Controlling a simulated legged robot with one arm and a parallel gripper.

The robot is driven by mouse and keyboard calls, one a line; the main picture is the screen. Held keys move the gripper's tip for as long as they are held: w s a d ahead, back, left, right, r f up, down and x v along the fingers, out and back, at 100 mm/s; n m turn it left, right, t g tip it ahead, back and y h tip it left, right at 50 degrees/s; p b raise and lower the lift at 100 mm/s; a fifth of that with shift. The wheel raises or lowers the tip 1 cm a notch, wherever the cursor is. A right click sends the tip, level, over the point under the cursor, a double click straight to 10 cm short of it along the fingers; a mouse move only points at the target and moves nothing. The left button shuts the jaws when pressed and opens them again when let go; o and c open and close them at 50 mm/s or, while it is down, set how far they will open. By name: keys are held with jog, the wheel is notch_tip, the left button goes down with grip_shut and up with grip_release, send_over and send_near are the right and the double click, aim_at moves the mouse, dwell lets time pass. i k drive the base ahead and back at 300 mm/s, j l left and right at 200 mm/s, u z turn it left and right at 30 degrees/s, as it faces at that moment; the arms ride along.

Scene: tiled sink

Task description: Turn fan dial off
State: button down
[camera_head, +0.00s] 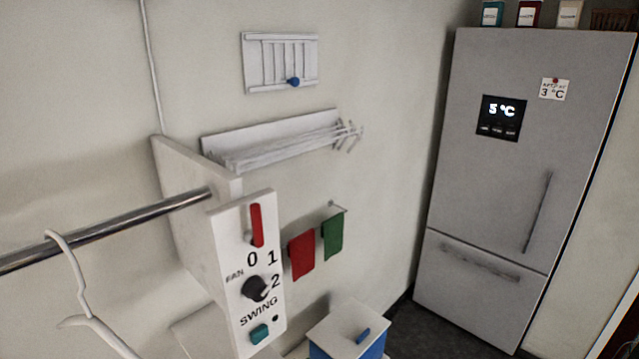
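The fan dial (255,288) is a round black knob on the white control panel (228,262). The label "FAN" is to its left, with "0", "1" and "2" running from above it to its right. The knob appears turned toward the "2" side, but its exact setting is too small to tell. Above the numbers is a red lever (257,225). Below the dial is the label "SWING" with a teal button (259,333). My gripper is not in view.
A white-topped blue bin (340,328) stands below right. Red (301,254) and green (332,237) towels hang behind. A grey fridge (500,190) stands at right.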

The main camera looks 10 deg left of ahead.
aim_at(254, 289)
jog(key=j+u, duration=0.15)
jog(key=u, duration=1.2)
jog(key=i+l, duration=0.05)
